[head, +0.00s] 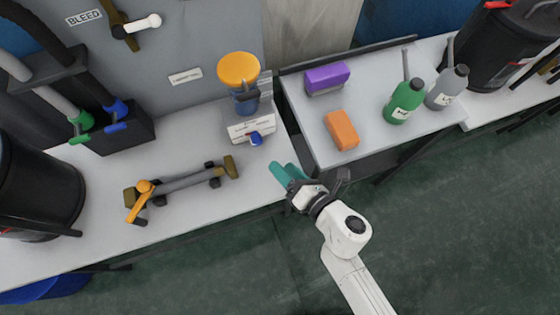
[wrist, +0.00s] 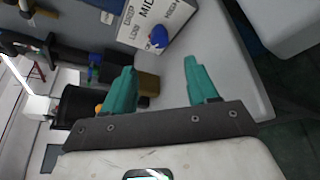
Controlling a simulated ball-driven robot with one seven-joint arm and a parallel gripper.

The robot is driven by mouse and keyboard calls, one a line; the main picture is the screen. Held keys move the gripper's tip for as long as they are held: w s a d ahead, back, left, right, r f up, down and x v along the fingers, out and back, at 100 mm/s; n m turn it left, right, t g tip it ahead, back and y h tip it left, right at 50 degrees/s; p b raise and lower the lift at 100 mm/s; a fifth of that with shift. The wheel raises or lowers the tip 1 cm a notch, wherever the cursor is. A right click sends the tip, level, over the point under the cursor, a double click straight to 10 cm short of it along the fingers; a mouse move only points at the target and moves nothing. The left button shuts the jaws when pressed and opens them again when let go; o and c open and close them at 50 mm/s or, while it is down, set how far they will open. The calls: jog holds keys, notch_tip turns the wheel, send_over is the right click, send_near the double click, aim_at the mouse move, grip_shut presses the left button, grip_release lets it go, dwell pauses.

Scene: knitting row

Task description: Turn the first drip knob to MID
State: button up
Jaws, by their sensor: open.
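The drip knob (head: 256,138) is small and blue, on the sloped white face of a labelled box (head: 238,130) at the right end of the left bench. An orange-topped cup (head: 239,70) stands just behind it. In the wrist view the blue knob (wrist: 159,36) shows beyond my fingertips, on a panel (wrist: 150,14) with DRIP, LOW and MID lettering; the rest is cut off. My gripper (head: 285,174) has teal fingers, open and empty, at the bench's front edge, to the right of and nearer than the knob. It also shows in the wrist view (wrist: 160,80), apart from the knob.
A yellow-and-grey bar tool (head: 185,184) lies on the left bench. The right bench (head: 375,150) holds a purple block (head: 326,78), an orange block (head: 341,129) and two bottles (head: 404,101). A narrow gap separates the benches. The floor in front is clear.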

aim_at(258, 144)
dwell(0.3)
jog(key=shift+a+n+h+p, duration=0.3)
jog(key=shift+a, duration=0.05)
jog(key=a+n+h+p, duration=0.1)
jog(key=a+r+n+h+p, duration=0.1)
jog(key=n, duration=0.1)
jog(key=s+a+n+h+p, duration=0.1)
jog(key=h, duration=0.1)
jog(key=shift+a+r+n, duration=0.15)
jog(key=shift+a+n, duration=0.1)
jog(key=shift+n, duration=0.05)
jog(key=shift+s+a+r+n+t+h, duration=0.15)
jog(key=shift+s+r+n+t+h, duration=0.15)
jog(key=shift+n+h, duration=0.3)
jog(key=shift+w, duration=0.15)
jog(key=b+x, duration=0.1)
jog(key=x, duration=0.9)
jog(key=shift+w, duration=0.3)
jog(key=c, duration=1)
